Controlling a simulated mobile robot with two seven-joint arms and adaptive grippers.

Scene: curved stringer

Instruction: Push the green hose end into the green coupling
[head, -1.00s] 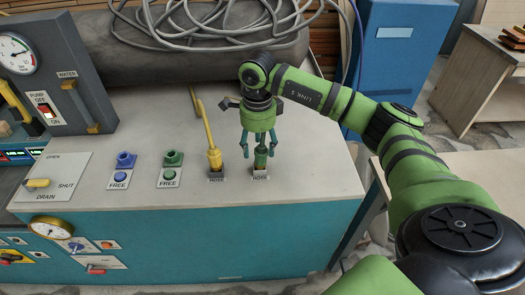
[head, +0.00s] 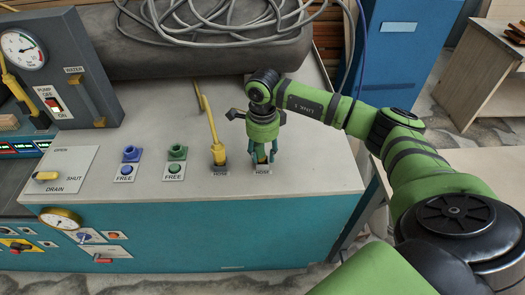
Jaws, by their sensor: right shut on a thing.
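My right gripper (head: 262,160) points down over the right-hand HOSE holder, its fingers shut around the green hose end (head: 262,153). The fingers and palm hide most of the hose end, which still stands upright at its holder on the bench top. The green coupling (head: 177,152) stands open side up on the bench to the left, with a green button and a FREE label in front of it. It is clear of the gripper. My left gripper is not in view.
A yellow hose (head: 212,130) stands in a HOSE holder between the gripper and the green coupling. A blue coupling (head: 131,153) is further left. Gauge and valve panels (head: 75,90) fill the left. A grey coiled hose (head: 210,20) lies at the back.

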